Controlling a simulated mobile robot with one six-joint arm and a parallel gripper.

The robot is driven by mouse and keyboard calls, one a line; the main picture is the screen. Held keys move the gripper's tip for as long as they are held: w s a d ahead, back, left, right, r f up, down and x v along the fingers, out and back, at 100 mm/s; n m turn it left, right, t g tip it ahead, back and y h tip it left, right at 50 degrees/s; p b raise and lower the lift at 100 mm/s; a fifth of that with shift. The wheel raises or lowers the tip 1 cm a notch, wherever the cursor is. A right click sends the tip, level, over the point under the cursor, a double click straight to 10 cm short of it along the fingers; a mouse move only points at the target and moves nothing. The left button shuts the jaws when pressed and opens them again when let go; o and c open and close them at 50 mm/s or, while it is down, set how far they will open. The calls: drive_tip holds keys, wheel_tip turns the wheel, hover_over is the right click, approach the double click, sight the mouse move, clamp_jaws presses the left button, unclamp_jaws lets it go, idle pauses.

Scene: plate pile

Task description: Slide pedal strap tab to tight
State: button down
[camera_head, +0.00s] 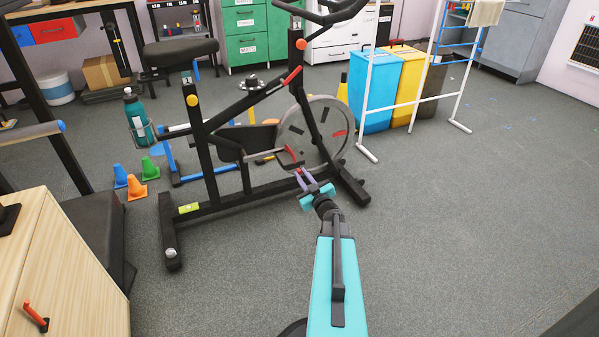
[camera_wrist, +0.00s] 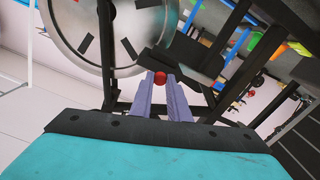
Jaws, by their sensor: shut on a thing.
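The exercise bike (camera_head: 210,150) stands on the floor, its spoked grey flywheel (camera_head: 320,132) on the right side. My gripper (camera_head: 300,172) reaches to the near side of the bike, low by the flywheel and crank. In the wrist view, my gripper's two pale purple fingers (camera_wrist: 160,82) close on a small red round tab (camera_wrist: 160,77). A dark pedal (camera_wrist: 158,61) lies just beyond the fingertips. The flywheel also fills the upper left of the wrist view (camera_wrist: 75,25).
Orange, green and blue cones (camera_head: 137,187) stand left of the bike. A wooden cabinet (camera_head: 60,265) is at the near left. Blue and yellow bins (camera_head: 372,90) and a white rack (camera_head: 411,101) stand behind right. The floor at right is clear.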

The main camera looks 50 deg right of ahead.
drive_tip(key=shift+s+a, duration=0.15)
drive_tip(key=shift+s, duration=0.2)
drive_tip(key=c, duration=1.7)
unclamp_jaws()
drive_tip(key=shift+o, duration=0.2)
drive_tip(key=shift+s, duration=0.1)
drive_tip(key=p+v, duration=0.4)
drive_tip(key=v, duration=0.9)
drive_tip(key=shift+s, duration=0.25)
drive_tip(key=shift+a+f, duration=0.1)
drive_tip(key=shift+a, duration=0.05)
